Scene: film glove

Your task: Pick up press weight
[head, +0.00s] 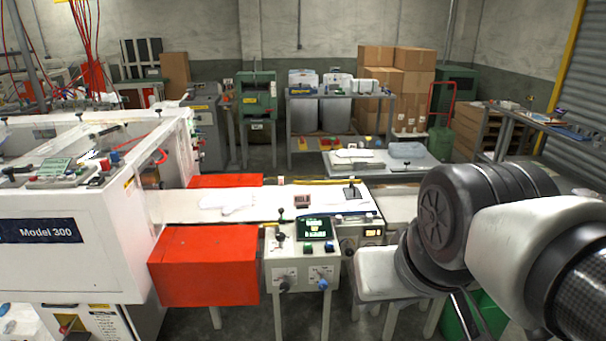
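A small dark object with an upright handle (350,189) stands at the right end of the white work surface (180,207). It may be the press weight, but it is too small to be sure. My gripper (466,318) hangs at the lower right, in front of and to the right of that surface, well apart from the dark object. Only a dark finger part shows at the bottom edge, so its opening cannot be read. Nothing is visibly held.
White film gloves (228,203) and a small dark red block (302,200) lie on the surface. A control panel (303,249) and red box (205,265) stand in front. The Model 300 machine (60,245) is left. A white stool (385,276) and green bin (490,318) are near my arm.

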